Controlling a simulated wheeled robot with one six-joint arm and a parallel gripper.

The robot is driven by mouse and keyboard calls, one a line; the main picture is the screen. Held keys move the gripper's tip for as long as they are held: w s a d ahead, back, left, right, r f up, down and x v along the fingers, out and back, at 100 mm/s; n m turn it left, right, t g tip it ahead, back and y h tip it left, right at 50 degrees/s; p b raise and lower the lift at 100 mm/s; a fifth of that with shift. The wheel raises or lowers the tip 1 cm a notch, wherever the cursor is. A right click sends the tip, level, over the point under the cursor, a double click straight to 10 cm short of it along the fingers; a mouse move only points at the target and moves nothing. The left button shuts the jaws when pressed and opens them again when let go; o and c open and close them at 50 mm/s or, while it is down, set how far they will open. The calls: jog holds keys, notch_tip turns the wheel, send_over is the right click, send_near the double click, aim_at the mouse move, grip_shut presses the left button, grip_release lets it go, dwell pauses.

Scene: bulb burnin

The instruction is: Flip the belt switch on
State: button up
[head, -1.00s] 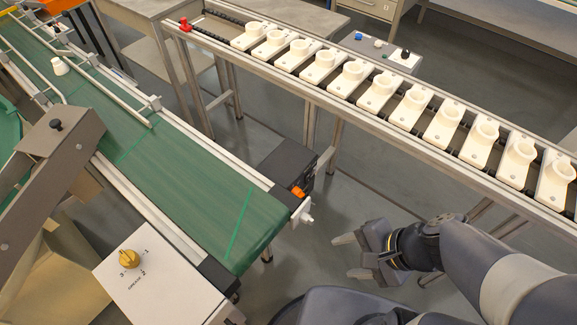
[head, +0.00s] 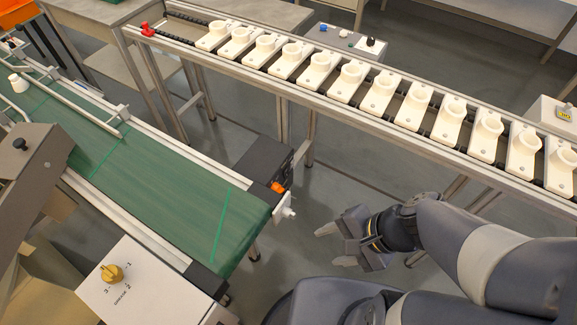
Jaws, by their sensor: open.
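The green belt conveyor (head: 150,180) runs from the upper left to the centre. A black box (head: 255,165) sits at its near end, with a small orange switch-like part (head: 279,187) on its side; its position is too small to read. A white box (head: 130,290) in front of the belt carries a yellow knob (head: 112,273) with markings 1, 2, 3. My gripper (head: 335,245) is open and empty, over the floor to the right of the belt's end, apart from the orange part.
A long rack (head: 290,90) with several white holders crosses the back and right. A grey control box (head: 345,40) with knobs stands behind it. A brown hinged arm (head: 35,165) and a white cup-like piece (head: 18,83) are at left. Floor between belt and rack is clear.

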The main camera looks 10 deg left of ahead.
jog(key=shift+w+a+f+b, duration=0.1)
jog(key=shift+w+f+b, duration=0.05)
jog(key=shift+f+b, duration=0.2)
jog(key=shift+c, duration=1.4)
jog(key=w+f+m+y+b, duration=0.1)
jog(key=w+f+m+b, duration=0.1)
jog(key=w, duration=0.1)
jog(key=w+a+f+m+y+b, duration=0.1)
jog(key=w+f+m+y+b, duration=0.1)
jog(key=w+f+b, duration=0.1)
jog(key=w+a+f+m+y+b, duration=0.1)
jog(key=w+f+m+y+b, duration=0.1)
jog(key=w+b, duration=0.1)
jog(key=shift+w+a+f+m, duration=0.15)
jog(key=shift+w+f+m, duration=0.15)
jog(key=shift+w, duration=0.05)
grip_shut()
jog(key=w+d+f+m+t+y+b, duration=0.1)
jog(key=w+f+m+t+b, duration=0.1)
jog(key=w+f+m+b, duration=0.1)
jog(key=w+d+f+m+t+y+b, duration=0.2)
jog(key=w+f+m+t+b, duration=0.1)
jog(key=w+f, duration=0.4)
jog(key=shift+w+d+f+m+y+b, duration=0.25)
jog(key=shift+w+f+m+y+b, duration=0.1)
jog(key=shift+w+m+b, duration=0.5)
